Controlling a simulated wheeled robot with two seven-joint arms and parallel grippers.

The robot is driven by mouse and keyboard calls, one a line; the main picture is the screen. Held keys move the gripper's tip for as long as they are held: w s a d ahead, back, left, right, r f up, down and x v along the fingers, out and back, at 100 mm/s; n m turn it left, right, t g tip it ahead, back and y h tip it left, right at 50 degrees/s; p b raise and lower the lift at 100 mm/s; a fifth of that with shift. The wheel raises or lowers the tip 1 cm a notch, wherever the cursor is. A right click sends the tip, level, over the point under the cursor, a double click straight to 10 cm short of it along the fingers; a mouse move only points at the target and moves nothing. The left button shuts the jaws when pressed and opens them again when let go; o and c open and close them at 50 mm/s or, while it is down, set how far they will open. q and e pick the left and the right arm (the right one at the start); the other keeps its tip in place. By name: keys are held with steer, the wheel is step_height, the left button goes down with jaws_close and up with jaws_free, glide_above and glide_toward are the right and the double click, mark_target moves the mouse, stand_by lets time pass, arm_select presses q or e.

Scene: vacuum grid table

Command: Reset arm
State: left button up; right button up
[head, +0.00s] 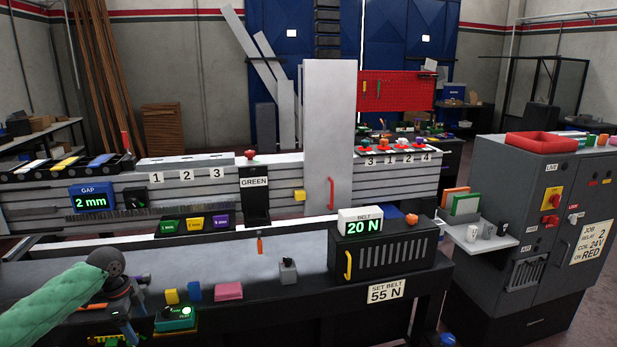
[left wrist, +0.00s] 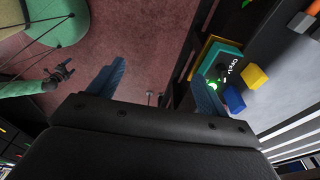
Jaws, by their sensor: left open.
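My left gripper (head: 131,318) is at the lower left of the head view, over the front left edge of the workbench. A green-sleeved arm with a small dark gripper (left wrist: 60,72) shows at the left of that view and appears to be my right one. It is too small to tell its jaw state. My right arm does not show in the head view.
A green box with a lit button (head: 175,318) is just right of my left gripper. Yellow, blue and pink blocks (head: 229,291) lie beyond it. A black belt unit (head: 388,250) reads 20 N.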

arm_select(q)
steer(key=s+d+f+n, duration=0.25)
steer(key=d+f, duration=0.25)
steer(key=f, duration=0.6)
steer(key=s+d+f+n+t, duration=0.15)
steer(key=s+d+f, duration=0.3)
steer(key=f, duration=0.75)
steer(key=s+d+f+n, duration=0.25)
steer(key=d+f, duration=0.35)
steer(key=f, duration=0.5)
steer(key=s+d+f+n, duration=0.2)
steer(key=s+d+f, duration=0.2)
steer(key=s+f, duration=0.3)
steer(key=s+d+f+n, duration=0.2)
steer(key=s+d+f, duration=0.2)
steer(key=s+f, duration=0.4)
steer(key=s+d+f+n+y, duration=0.1)
steer(key=s+d+f, duration=0.3)
steer(key=s, duration=1.3)
step_height(320, 180, down, 3)
steer(key=shift+s+f+n, duration=0.2)
steer(key=shift+s+n, duration=0.2)
steer(key=shift+n, duration=0.45)
steer(key=shift+d+g, duration=0.1)
steer(key=shift+g, duration=0.15)
